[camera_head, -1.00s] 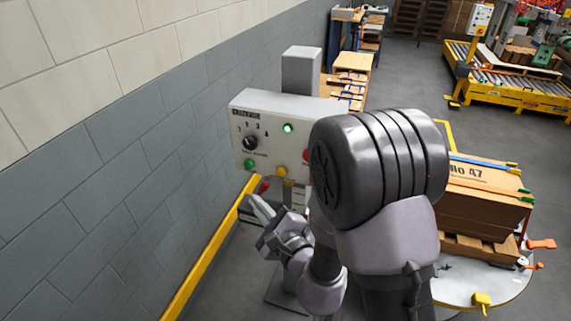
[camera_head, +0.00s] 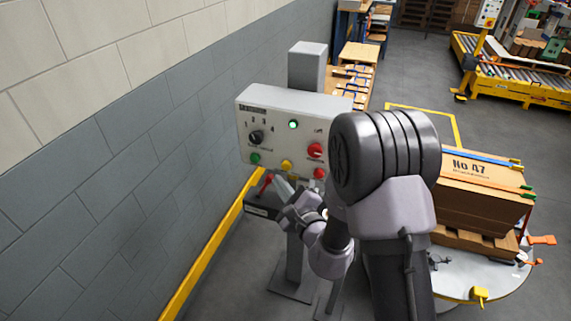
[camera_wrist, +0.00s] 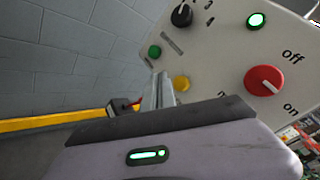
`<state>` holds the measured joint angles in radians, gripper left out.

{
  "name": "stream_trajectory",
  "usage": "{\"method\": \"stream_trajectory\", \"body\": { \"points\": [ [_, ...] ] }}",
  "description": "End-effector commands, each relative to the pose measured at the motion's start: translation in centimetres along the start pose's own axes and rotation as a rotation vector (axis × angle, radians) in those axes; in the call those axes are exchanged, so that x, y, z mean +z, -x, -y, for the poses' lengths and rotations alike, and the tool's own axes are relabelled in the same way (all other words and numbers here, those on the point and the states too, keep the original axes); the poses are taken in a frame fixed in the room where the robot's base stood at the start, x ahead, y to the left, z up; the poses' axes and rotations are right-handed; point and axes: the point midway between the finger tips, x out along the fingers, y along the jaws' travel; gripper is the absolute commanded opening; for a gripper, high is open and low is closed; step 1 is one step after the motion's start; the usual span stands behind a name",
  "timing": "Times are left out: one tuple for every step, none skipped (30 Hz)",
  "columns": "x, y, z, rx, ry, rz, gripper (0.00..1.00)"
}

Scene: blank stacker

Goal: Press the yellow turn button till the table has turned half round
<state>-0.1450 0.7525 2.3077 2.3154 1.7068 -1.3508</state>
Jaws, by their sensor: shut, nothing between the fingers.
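The yellow turn button (camera_head: 287,165) sits on the lower edge of the white control panel (camera_head: 280,112), between a green button and a red one. It also shows in the wrist view (camera_wrist: 182,84). My gripper (camera_head: 280,184) is shut and empty, its tips just below the yellow button in the head view. In the wrist view my gripper's fingers (camera_wrist: 160,88) point at the panel just left of the button; I cannot tell whether they touch it. The round turntable (camera_head: 455,280) at right bears a pallet and a brown crate (camera_head: 480,195) marked "No 47".
The panel also has a black selector knob (camera_head: 256,137), a lit green lamp (camera_head: 293,125), a green button (camera_head: 255,158) and a red switch (camera_head: 315,150). A block wall (camera_head: 120,160) with a yellow floor rail (camera_head: 215,245) runs along the left.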

Motion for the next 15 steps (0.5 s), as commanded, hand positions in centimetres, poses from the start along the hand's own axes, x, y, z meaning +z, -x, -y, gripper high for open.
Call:
{"method": "stream_trajectory", "body": {
  "points": [
    [-0.2, -0.4, 0.4, -0.001, 0.000, 0.000, 0.00],
    [-0.4, -0.7, 0.5, 0.000, 0.000, 0.000, 0.00],
    [-0.6, -0.9, 0.7, -0.001, 0.001, 0.001, 0.00],
    [-0.7, -1.1, 0.9, -0.001, 0.000, 0.001, 0.00],
    [-0.9, -1.3, 0.9, -0.001, 0.000, 0.000, 0.00],
    [-1.0, -1.4, 1.0, 0.000, 0.000, 0.000, 0.00],
    [-1.1, -1.5, 1.1, 0.000, 0.000, 0.001, 0.00],
    [-1.1, -1.6, 1.1, 0.000, 0.000, 0.001, 0.00],
    [-1.2, -1.7, 1.2, 0.000, 0.000, 0.001, 0.00],
    [-1.2, -1.7, 1.2, 0.001, 0.000, 0.001, 0.00],
    [-1.2, -1.8, 1.2, 0.001, 0.000, 0.001, 0.00],
    [-1.3, -1.8, 1.2, 0.001, 0.000, 0.001, 0.00],
    [-1.3, -1.8, 1.2, 0.001, 0.000, 0.001, 0.00],
    [-1.3, -1.8, 1.2, 0.001, 0.000, 0.001, 0.00],
    [-1.2, -1.8, 1.2, 0.001, 0.000, 0.001, 0.00]
  ]
}}
